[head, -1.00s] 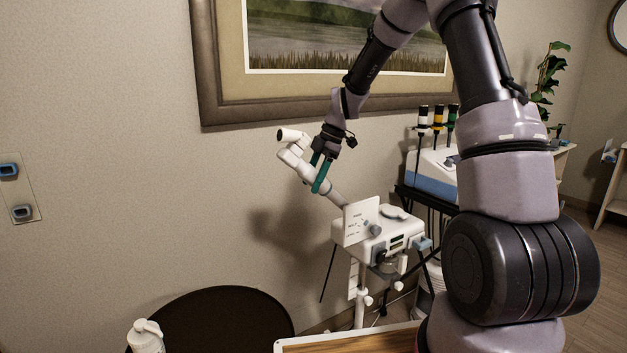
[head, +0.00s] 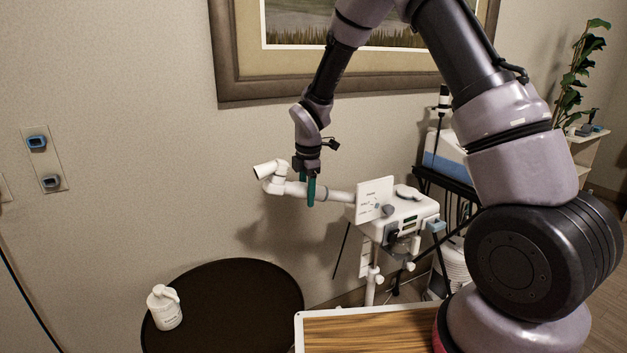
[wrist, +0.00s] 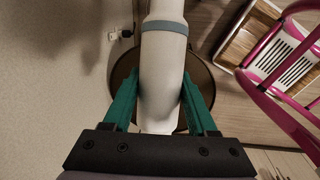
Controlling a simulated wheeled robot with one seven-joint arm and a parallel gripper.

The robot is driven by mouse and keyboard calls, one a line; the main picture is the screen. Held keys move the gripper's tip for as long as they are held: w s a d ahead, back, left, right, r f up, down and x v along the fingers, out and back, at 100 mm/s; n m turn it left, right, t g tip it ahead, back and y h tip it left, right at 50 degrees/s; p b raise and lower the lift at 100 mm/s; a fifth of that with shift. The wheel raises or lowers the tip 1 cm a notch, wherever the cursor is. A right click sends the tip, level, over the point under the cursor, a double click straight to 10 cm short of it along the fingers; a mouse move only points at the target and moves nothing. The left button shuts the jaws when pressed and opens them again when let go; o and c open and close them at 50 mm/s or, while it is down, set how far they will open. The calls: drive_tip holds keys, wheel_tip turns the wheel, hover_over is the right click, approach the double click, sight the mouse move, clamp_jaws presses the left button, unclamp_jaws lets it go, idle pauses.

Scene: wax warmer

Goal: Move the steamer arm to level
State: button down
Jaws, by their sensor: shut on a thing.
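The steamer (head: 405,212) is a white box on a stand, with a small white label card (head: 374,198) at its left side. Its white steamer arm (head: 335,195) reaches left from the box and lies close to level, rising only slightly toward the nozzle (head: 265,170) at its left end. My gripper (head: 310,190), with green fingers, points down and is shut on the arm near the nozzle end. In the wrist view the white tube (wrist: 162,75) with a grey-blue band lies between the two green fingers.
A dark round table (head: 225,300) with a white pump bottle (head: 165,307) stands below left. A wood-topped surface (head: 375,330) is at the front. A framed picture (head: 235,90) hangs on the wall behind. A pink-framed item (wrist: 285,75) shows in the wrist view.

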wheel_tip(320, 180, down, 11)
drive_tip(key=a+t+h, duration=0.1)
drive_tip(key=h, duration=0.2)
drive_tip(key=shift+s+a+r+t+h, duration=0.2)
drive_tip(key=shift+s+a+t+h, duration=0.1)
drive_tip(key=shift+s+a+h, duration=0.1)
idle(0.3)
drive_tip(key=shift+c, duration=1)
unclamp_jaws()
drive_tip(key=v, duration=1)
drive_tip(key=shift+a+r, duration=0.15)
drive_tip(key=shift+r, duration=0.2)
drive_tip(key=shift+s, duration=0.1)
